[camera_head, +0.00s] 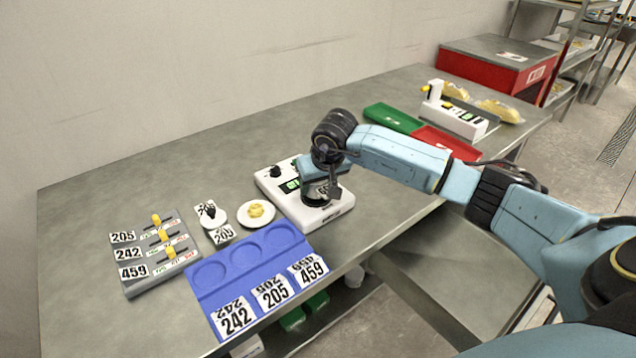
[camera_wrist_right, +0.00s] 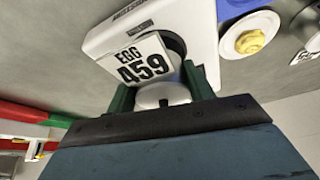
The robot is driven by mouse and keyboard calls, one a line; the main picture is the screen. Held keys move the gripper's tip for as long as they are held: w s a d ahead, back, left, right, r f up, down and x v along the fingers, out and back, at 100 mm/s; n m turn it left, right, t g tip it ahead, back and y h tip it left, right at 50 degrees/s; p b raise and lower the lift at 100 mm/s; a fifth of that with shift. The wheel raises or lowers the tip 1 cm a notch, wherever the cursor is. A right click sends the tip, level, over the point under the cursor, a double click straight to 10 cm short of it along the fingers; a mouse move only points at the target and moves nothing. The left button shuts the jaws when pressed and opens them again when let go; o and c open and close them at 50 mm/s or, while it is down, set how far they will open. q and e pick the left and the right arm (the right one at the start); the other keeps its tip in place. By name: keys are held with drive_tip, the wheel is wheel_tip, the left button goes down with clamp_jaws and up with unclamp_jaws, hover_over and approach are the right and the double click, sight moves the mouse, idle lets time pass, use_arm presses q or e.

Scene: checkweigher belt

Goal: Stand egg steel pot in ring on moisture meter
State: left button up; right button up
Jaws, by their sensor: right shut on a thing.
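My right gripper (camera_head: 321,196) is shut on the egg steel pot, a small round pot with a tag reading EGG 459. In the right wrist view the pot (camera_wrist_right: 163,96) sits between the two dark green fingers, with its tag (camera_wrist_right: 140,62) tilted across the top. The moisture meter (camera_head: 333,210) is a white box with a green display and a dark knob; its body also shows in the wrist view (camera_wrist_right: 203,30). The pot is at the meter's right part. The gripper hides the ring, and I cannot tell whether the pot touches it. My left gripper is not in view.
A blue tray (camera_head: 236,290) with round recesses and tags 242, 205 and 459 lies in front. A white dish (camera_head: 243,218) with yellow contents and a tagged pot (camera_head: 219,218) stand left of the meter. A grey slider board (camera_head: 140,286) lies further left. Green (camera_head: 388,115) and red (camera_head: 460,150) trays lie behind my arm.

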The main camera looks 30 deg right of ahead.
drive_tip(key=shift+f+b, duration=0.75)
drive_tip(key=shift+b, duration=0.1)
idle(0.8)
idle(0.4)
drive_tip(key=o, duration=1.4)
drive_tip(key=shift+o, duration=0.2)
drive_tip(key=shift+r, duration=0.1)
drive_tip(key=shift+r+p, duration=2.5)
drive_tip(key=shift+r, duration=1.45)
drive_tip(key=shift+f, duration=0.1)
